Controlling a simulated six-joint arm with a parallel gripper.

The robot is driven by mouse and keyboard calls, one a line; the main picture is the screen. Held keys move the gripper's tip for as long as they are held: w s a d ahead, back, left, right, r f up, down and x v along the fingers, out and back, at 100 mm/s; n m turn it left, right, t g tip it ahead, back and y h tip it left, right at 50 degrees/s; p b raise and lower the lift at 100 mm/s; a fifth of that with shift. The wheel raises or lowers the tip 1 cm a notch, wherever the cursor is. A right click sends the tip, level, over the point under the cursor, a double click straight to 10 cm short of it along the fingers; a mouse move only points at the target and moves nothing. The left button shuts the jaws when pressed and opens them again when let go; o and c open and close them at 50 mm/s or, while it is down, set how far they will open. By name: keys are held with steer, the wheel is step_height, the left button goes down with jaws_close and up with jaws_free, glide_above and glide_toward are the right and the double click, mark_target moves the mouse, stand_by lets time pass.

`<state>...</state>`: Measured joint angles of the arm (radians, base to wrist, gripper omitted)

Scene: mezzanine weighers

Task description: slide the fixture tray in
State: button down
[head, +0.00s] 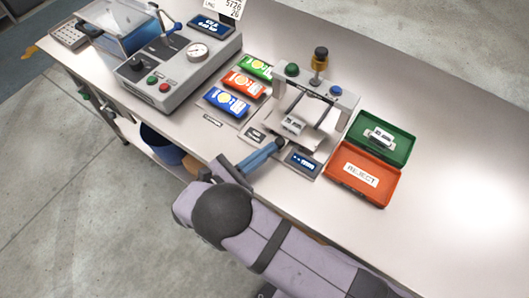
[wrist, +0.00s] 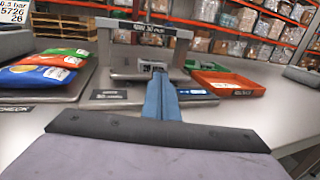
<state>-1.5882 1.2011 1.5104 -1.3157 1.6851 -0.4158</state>
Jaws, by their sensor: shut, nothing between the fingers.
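The fixture stands at the middle of the bench, with a grey crossbar frame (head: 318,88) over it; the frame also shows in the wrist view (wrist: 118,25). The grey fixture tray (head: 275,132) sits low at the frame's front, with a small pale labelled block (head: 292,125) on it. In the wrist view the block (wrist: 150,67) is just beyond my fingertips. My gripper (head: 281,145) has its blue fingers shut together, empty, pointing at the tray's front side. The fingers (wrist: 158,78) hide part of the tray front, and I cannot tell whether they touch it.
Green, red and blue pouches (head: 244,84) lie left of the fixture. A grey machine with a gauge (head: 197,51) is far left. A small display (head: 303,161) lies near my fingers.

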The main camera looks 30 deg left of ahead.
mark_target(288, 128)
steer(key=w+b, duration=0.1)
steer(key=w, duration=0.6)
steer(key=shift+w, duration=0.1)
